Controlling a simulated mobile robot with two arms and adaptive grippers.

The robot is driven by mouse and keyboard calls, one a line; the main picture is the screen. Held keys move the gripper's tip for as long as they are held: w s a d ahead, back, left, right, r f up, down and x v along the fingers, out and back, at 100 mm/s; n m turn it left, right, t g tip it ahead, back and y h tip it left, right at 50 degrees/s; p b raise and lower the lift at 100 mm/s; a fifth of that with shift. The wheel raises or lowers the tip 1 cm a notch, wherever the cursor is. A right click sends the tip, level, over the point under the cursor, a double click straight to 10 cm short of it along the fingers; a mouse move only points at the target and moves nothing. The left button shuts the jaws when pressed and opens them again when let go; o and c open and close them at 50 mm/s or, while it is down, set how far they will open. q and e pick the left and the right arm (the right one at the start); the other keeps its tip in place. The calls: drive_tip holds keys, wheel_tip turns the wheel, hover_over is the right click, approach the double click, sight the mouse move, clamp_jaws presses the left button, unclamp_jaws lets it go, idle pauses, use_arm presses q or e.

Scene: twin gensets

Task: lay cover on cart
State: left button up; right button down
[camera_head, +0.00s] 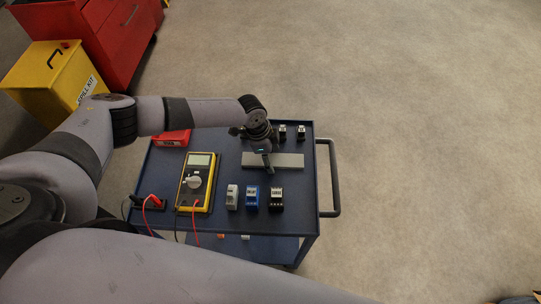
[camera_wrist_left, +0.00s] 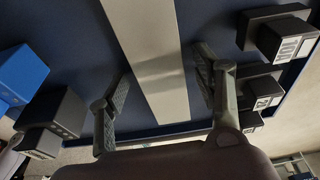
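The cover, a flat light grey plate (camera_head: 288,160), lies on the dark blue top of the cart (camera_head: 300,220), toward its far half. In the left wrist view the cover (camera_wrist_left: 150,50) runs lengthwise between my fingers. My left gripper (camera_head: 265,158) is over the left part of the cover and hides some of it. In the left wrist view the gripper (camera_wrist_left: 164,72) is open, one finger on each side of the cover, with blue surface visible between the fingers and its edges. My right gripper is not in view.
A yellow multimeter (camera_head: 197,182), a red box (camera_head: 172,138) and white, blue (camera_head: 252,197) and black small modules stand on the cart. A yellow spill kit bin (camera_head: 55,85) and red cabinet (camera_head: 95,35) are back left.

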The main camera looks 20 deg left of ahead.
use_arm(q)
drive_tip(key=shift+r, duration=0.1)
drive_tip(key=v, duration=1.2)
drive_tip(key=shift+a, duration=0.1)
